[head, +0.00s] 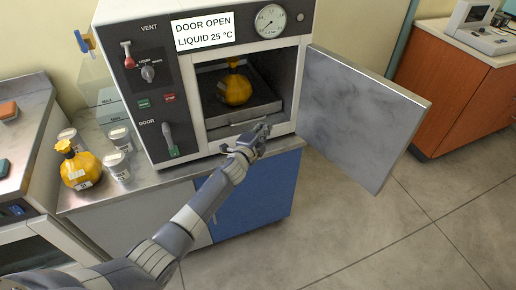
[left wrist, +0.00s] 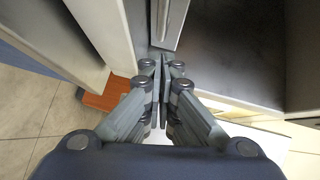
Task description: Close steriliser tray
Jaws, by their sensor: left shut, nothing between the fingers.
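The steriliser (head: 187,108) stands with its door (head: 360,112) swung open to the right. Its tray (head: 218,112) lies in the chamber, with its front edge and handle near the opening. A yellow-orange flask (head: 236,90) stands upright on the tray. My left gripper (head: 264,130) is at the front right of the opening, just by the tray's front edge. In the left wrist view its fingertips (left wrist: 163,66) are together with nothing between them, close to a pale bar. I cannot tell whether they touch it. My right gripper is not in view.
Another yellow flask (head: 82,170) and several white-lidded jars (head: 117,166) stand on the bench left of the steriliser. A wooden cabinet (head: 450,90) is at the far right. Open floor (head: 400,240) lies in front.

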